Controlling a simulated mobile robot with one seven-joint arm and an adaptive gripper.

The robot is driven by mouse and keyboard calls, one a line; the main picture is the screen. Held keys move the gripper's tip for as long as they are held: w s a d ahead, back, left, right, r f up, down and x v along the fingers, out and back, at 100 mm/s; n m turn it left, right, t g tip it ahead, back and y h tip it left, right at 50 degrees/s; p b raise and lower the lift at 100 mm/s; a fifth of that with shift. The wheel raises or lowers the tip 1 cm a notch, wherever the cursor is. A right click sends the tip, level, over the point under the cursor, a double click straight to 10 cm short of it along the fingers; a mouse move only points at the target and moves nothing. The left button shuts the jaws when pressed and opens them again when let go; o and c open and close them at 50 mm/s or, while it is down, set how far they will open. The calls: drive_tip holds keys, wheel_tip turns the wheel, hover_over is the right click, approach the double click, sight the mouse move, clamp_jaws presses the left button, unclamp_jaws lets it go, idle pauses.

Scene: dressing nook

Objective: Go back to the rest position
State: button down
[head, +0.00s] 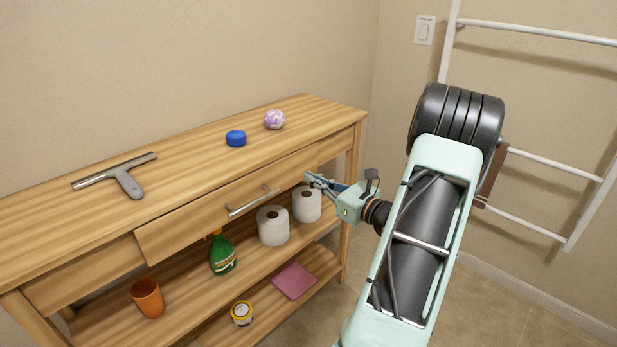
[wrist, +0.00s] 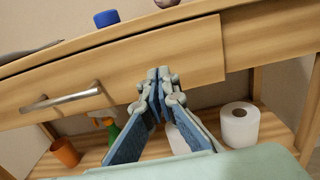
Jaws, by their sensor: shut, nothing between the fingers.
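My gripper (head: 312,182) is shut and empty, in front of the right part of the wooden console's drawer front. In the wrist view my gripper (wrist: 158,78) has its fingertips together, with the drawer front (wrist: 115,75) behind them. The drawer (head: 200,215) has a metal bar handle (head: 250,201), to the left of my gripper; the handle also shows in the wrist view (wrist: 62,98). The drawer front seems to stand a little forward of the console. My arm reaches in from the right.
On the console top (head: 190,170) are a squeegee (head: 125,180), a blue puck (head: 236,138) and a marbled ball (head: 274,119). Below are an orange cup (head: 148,297), a green spray bottle (head: 222,256), two paper rolls (head: 273,227), a small tub (head: 241,313) and a pink cloth (head: 294,281). A white rack (head: 545,160) stands right.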

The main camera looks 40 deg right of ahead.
drive_tip(key=s+d+p, duration=0.1)
drive_tip(key=s, duration=0.8)
drive_tip(key=shift+s, duration=0.1)
